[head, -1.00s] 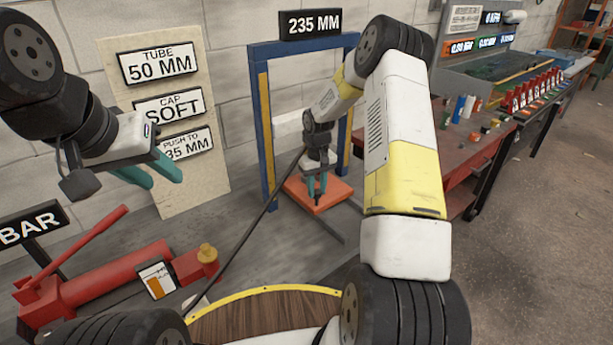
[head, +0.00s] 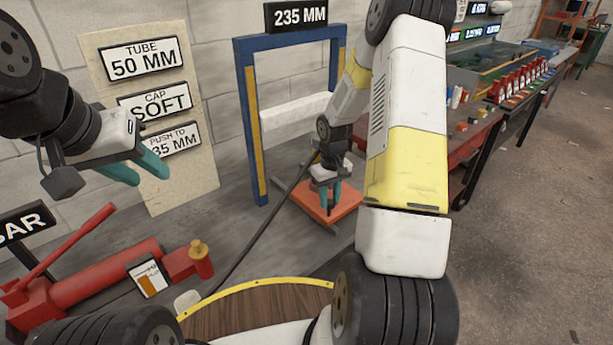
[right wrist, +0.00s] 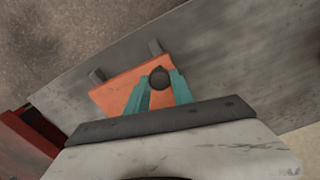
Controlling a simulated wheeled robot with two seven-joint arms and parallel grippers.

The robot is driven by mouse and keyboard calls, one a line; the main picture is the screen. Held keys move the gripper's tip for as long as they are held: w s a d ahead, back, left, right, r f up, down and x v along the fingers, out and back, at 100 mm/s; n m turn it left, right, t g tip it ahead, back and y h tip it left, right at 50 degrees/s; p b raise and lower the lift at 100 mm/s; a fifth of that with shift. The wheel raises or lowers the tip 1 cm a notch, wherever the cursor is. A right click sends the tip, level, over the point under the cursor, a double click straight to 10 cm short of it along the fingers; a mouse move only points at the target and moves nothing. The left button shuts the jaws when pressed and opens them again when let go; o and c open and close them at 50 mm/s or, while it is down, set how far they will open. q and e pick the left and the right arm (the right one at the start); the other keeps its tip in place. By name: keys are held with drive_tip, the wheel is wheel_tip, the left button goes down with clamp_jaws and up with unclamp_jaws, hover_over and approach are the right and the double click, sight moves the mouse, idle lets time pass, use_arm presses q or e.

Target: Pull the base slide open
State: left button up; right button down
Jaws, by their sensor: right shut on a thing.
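The base slide is an orange plate (head: 347,208) at the foot of the blue press frame (head: 246,130). It sticks out in front of the frame on dark rails. The slide also shows in the right wrist view (right wrist: 117,93), with its round dark knob (right wrist: 159,75). My right gripper (head: 325,205) reaches down over the slide and is shut on the knob, with teal fingers on either side of it (right wrist: 160,92). My left gripper (head: 140,168) hangs empty at the left, its teal fingers apart, away from the slide.
A red hand pump (head: 90,265) with a gauge lies on the bench at the left, and a dark hose (head: 262,235) runs from it toward the frame. A sign board (head: 150,110) leans on the wall. A red bench (head: 475,140) stands at the right.

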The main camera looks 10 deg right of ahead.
drive_tip(key=shift+s+d, duration=0.4)
drive_tip(key=shift+s, duration=0.45)
drive_tip(key=shift+s+d, duration=0.45)
drive_tip(key=shift+s, duration=0.4)
drive_tip(key=shift+s+d, duration=0.4)
drive_tip(key=shift+s, duration=0.45)
drive_tip(key=c, duration=1.1)
unclamp_jaws()
wheel_tip(320, 180, up, 8)
